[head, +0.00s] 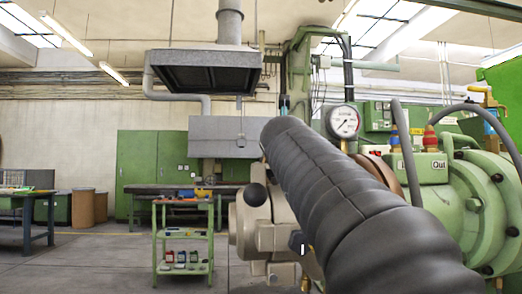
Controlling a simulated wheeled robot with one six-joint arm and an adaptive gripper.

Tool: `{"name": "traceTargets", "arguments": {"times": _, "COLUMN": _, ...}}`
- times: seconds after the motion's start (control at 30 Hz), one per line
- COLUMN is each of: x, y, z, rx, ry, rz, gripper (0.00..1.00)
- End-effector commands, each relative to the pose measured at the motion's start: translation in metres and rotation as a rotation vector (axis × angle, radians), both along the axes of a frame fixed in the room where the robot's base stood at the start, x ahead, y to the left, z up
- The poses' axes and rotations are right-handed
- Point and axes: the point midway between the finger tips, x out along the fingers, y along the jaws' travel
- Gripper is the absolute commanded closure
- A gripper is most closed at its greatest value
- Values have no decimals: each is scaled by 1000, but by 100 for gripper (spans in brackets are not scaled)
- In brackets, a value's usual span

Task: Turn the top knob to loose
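A black ball-shaped knob (256,194) sits on the upper left of a beige machine part (252,230) near the middle of the head view. A smaller dark knob or bolt head (296,241) with a white mark close by shows lower on that part. I cannot tell which knob is the top one. My arm, in a dark ribbed sleeve, crosses from the lower right to the centre and hides much of the machine behind it. My gripper is not visible.
A round pressure gauge (344,121) stands above the green extruder (478,205), which fills the right side. Hoses arch over it. A green trolley (182,236) holding small items stands left of the beige part. Open floor (95,265) lies at the lower left.

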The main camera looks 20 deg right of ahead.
Motion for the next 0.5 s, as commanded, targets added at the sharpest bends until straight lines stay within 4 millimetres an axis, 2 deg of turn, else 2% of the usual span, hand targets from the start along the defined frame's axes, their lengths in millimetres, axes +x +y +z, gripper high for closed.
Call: {"name": "traceTargets", "arguments": {"times": 0.5, "x": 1, "y": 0, "z": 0, "rx": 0, "ry": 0, "rz": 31, "gripper": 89}}
